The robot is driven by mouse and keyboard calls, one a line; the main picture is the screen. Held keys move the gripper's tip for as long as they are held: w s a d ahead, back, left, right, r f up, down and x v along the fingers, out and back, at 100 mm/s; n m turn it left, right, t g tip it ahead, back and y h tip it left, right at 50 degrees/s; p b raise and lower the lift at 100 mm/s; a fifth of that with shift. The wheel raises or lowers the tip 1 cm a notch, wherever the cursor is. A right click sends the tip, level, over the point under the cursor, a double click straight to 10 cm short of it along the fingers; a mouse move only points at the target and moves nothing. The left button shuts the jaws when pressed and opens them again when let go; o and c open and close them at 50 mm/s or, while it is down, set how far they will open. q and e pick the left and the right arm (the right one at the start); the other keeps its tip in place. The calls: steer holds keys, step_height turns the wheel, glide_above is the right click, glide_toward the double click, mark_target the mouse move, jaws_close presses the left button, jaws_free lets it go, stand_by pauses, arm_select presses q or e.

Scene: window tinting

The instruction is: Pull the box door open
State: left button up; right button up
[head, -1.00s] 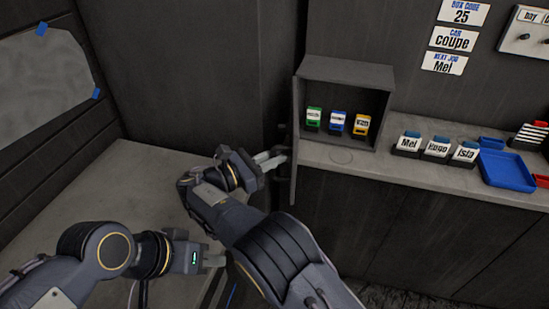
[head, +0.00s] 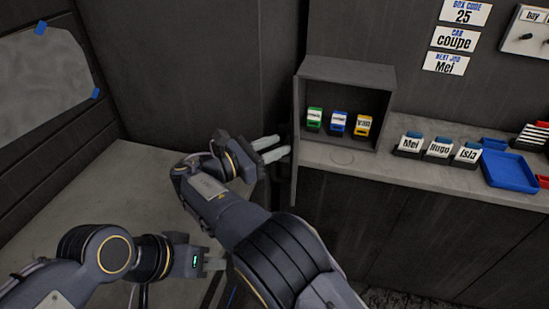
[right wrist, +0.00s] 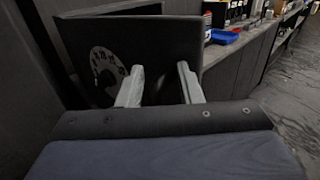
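The grey box (head: 345,70) stands on the counter with its front open. Inside are several small cards in green, blue and yellow holders. Its door (head: 295,135) is swung out at the box's left side and shows nearly edge-on. In the right wrist view the door (right wrist: 170,45) shows a face with a round white dial (right wrist: 107,65). My right gripper (head: 272,149) is open beside the door, with its two fingers apart and empty; it also shows in the right wrist view (right wrist: 161,80). My left gripper (head: 216,265) hangs low over the left worktop, away from the box.
Name cards (head: 438,149) and a blue tray (head: 508,169) are on the counter right of the box. Signs (head: 450,39) hang on the wall above. The left worktop (head: 100,190) is mostly bare, and a dark wall stands behind my right gripper.

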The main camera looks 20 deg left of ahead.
steer(key=s+d+r+b, duration=0.2)
steer(key=s+r, duration=0.6)
steer(key=s, duration=0.4)
steer(key=shift+s+d+r, duration=0.3)
steer(key=shift+d+r, duration=0.1)
steer(key=shift+d, duration=0.5)
